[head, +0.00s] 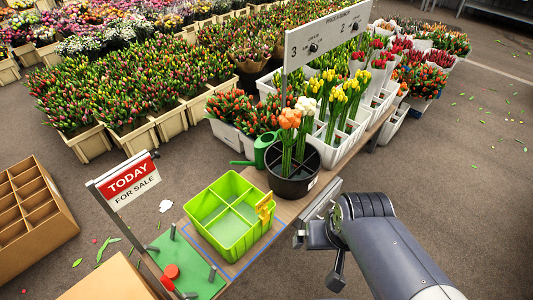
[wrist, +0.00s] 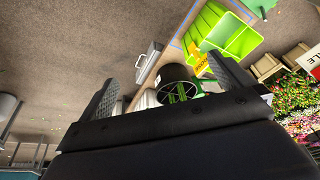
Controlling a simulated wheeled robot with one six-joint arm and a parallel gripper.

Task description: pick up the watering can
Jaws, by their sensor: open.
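The green watering can (head: 264,147) stands in the head view at the back of the narrow bench, just behind and left of a black bucket (head: 290,186). Its spout points left, and the bucket hides part of its body. My gripper (head: 316,258) is at the right of the bench, in front of the bucket and well apart from the can. In the wrist view my gripper (wrist: 164,68) has its two fingers wide apart with nothing between them. The black bucket (wrist: 176,77) shows beyond the fingers there; I cannot clearly make out the can.
Orange and white tulips (head: 291,119) stand in the bucket. A lime divided crate (head: 229,214) with a yellow tag is left of it. A grey metal box (head: 320,207) sits at the bench's near edge. A price sign (head: 328,36) rises behind.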

